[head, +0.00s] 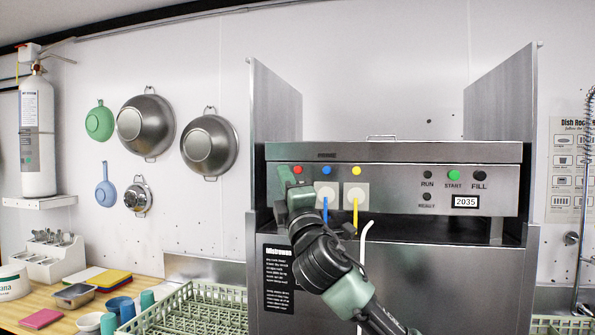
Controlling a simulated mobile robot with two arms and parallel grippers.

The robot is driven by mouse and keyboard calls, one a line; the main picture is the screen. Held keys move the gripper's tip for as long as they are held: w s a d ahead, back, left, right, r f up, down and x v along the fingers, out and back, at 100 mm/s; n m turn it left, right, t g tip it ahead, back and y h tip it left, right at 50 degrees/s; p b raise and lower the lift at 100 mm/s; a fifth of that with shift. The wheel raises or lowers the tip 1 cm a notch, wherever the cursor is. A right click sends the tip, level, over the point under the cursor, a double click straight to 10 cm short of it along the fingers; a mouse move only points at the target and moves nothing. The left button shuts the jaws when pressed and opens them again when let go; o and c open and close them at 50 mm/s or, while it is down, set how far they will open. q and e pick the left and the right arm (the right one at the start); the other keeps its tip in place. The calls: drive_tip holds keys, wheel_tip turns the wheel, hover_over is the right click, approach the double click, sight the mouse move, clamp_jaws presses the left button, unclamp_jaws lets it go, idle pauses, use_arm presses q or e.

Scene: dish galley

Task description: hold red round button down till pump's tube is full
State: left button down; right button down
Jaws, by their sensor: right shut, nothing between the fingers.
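The small red round button (297,169) is on the left of the steel machine's front panel (400,190), in a row with a blue button (326,170) and a yellow one (356,170). My right gripper (287,180) is shut and empty, its tip just left of the red button. I cannot tell whether it touches the panel. Below the blue and yellow buttons are white pump plates with a blue tube (325,210) and a yellow tube (355,212). The area under the red button is hidden behind my gripper, and no red tube shows. My left gripper is out of view.
A white hose (364,240) hangs beside my arm. A green dish rack (200,305) and cups stand lower left.

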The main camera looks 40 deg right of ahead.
sight(298, 173)
drive_tip(key=shift+w+d, duration=1.45)
drive_tip(key=shift+d, duration=0.25)
drive_tip(key=shift+w+d, duration=1.45)
drive_tip(key=shift+d, duration=0.2)
drive_tip(key=shift+w+d, duration=0.25)
drive_tip(key=shift+d, duration=0.1)
drive_tip(key=shift+w+d+p, duration=0.25)
drive_tip(key=shift+d+p, duration=0.05)
drive_tip(key=shift+d, duration=0.05)
idle(0.6)
drive_tip(key=shift+a, duration=0.1)
idle(0.3)
drive_tip(key=shift+s+a, duration=0.45)
drive_tip(key=shift+s, duration=0.1)
drive_tip(key=shift+s+a, duration=0.8)
drive_tip(key=shift+a, duration=0.2)
drive_tip(key=shift+s+a, duration=0.8)
drive_tip(key=shift+a, duration=0.2)
